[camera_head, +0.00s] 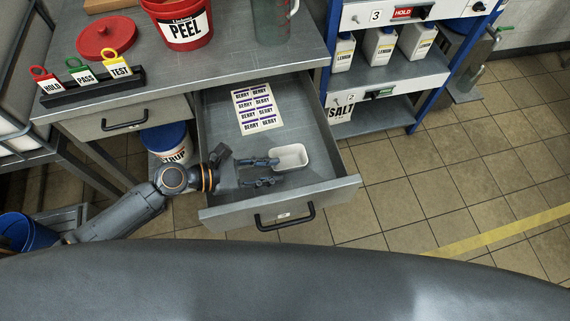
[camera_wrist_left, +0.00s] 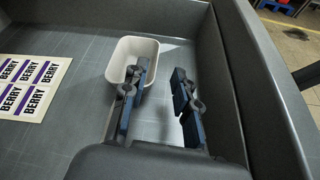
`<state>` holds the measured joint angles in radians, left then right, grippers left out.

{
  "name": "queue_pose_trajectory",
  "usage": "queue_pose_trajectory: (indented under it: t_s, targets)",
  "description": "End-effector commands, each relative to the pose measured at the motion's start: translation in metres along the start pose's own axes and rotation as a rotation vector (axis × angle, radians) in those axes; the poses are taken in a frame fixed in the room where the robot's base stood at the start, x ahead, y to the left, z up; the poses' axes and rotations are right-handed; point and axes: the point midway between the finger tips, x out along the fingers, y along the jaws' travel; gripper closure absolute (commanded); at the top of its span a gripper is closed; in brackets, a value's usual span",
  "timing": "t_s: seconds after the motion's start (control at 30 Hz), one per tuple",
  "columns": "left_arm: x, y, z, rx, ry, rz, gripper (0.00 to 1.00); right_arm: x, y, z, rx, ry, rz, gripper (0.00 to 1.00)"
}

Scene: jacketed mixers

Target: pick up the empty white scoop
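The white scoop (camera_head: 291,157) lies in the open drawer (camera_head: 222,134), toward its right side. It is empty, and its white tub also shows in the left wrist view (camera_wrist_left: 128,51). I cannot make out its handle. My left gripper (camera_head: 277,171) reaches into the drawer from the left, its fingers apart with nothing held. I cannot tell if the finger touches the scoop. My right gripper is not in view.
A sheet of BERRY labels (camera_head: 257,108) lies at the drawer's back. The drawer's front panel (camera_head: 327,201) and side walls rise around the gripper. A red PEEL bucket (camera_head: 186,22) and tag rack (camera_head: 92,87) stand on the bench. A blue-lidded tub (camera_head: 165,139) stands below.

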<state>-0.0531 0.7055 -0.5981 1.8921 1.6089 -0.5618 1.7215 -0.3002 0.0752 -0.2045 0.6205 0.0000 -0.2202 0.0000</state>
Motion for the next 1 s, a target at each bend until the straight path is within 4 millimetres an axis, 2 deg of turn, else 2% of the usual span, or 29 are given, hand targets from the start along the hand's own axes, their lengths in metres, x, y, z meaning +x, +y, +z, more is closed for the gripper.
queue_pose_trajectory:
  t_s: [0.27,0.53,0.67,0.87,1.0]
  targets:
    - [0.028,0.002,0.003,-0.002,-0.003,0.001,0.71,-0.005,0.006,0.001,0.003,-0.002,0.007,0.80]
    - [0.067,0.004,0.004,0.000,-0.002,0.000,0.71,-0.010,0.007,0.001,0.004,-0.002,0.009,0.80]
    - [0.074,0.004,0.003,-0.001,-0.001,0.000,0.71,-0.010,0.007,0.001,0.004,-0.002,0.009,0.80]
    - [0.074,0.004,0.003,0.000,-0.001,0.000,0.71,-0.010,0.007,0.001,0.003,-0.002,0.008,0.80]
    - [0.074,0.004,0.003,0.000,0.000,0.000,0.99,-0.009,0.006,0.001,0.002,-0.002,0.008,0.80]
